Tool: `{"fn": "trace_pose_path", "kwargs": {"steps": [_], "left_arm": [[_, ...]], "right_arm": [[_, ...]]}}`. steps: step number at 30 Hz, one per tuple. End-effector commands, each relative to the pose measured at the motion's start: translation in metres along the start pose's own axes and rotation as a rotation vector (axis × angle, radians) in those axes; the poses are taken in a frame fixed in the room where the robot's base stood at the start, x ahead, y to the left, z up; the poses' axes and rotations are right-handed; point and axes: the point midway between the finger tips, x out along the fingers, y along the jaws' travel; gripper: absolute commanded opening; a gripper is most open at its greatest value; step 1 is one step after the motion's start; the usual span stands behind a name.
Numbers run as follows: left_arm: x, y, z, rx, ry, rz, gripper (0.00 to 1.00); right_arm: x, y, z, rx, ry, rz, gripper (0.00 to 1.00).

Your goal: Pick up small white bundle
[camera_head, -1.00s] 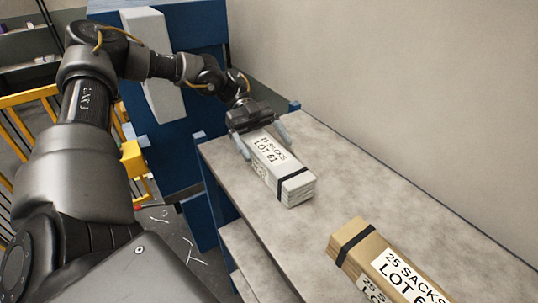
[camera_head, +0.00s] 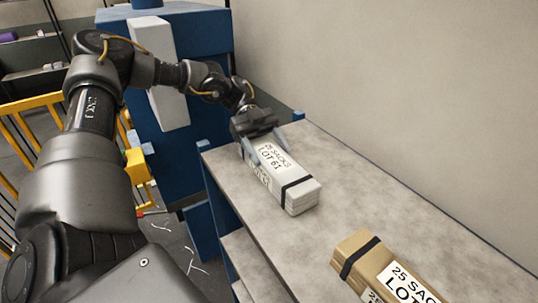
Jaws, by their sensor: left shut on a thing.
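The small white bundle (camera_head: 289,181) lies on the grey shelf top, with a black strap near its front end and a label reading "25 SACKS LOT 61". My left gripper (camera_head: 266,146) is at the bundle's far end, with its fingers on either side of it, shut on it. The bundle appears to rest on or very close to the shelf; I cannot tell if there is a gap below. My right gripper is not in view.
A brown bundle (camera_head: 362,254) with a black strap and "25 SACKS" label lies at the front right of the shelf top (camera_head: 400,212). A wall runs along the right. A blue machine frame (camera_head: 205,135) stands behind, and a yellow railing (camera_head: 36,108) stands at the left.

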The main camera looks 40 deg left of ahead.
Motion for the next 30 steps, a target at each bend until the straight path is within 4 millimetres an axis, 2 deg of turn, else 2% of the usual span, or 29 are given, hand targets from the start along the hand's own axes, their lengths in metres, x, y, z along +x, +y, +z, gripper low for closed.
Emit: {"fn": "trace_pose_path", "kwargs": {"steps": [4,6,15,24,30], "left_arm": [[-0.005,-0.001,-0.011,0.010,-0.001,-0.003,0.27],[-0.011,0.002,-0.024,0.011,-0.002,-0.005,0.27],[-0.047,0.048,-0.071,0.011,-0.003,-0.004,0.27],[-0.069,0.095,-0.085,0.006,-0.003,-0.002,0.27],[-0.081,0.118,-0.092,0.002,-0.003,-0.002,0.27]], "right_arm": [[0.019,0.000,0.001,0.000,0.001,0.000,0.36],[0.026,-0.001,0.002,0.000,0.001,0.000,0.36],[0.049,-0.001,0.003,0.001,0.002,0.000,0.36],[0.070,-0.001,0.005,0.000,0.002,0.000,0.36],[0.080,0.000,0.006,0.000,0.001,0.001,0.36]]}}
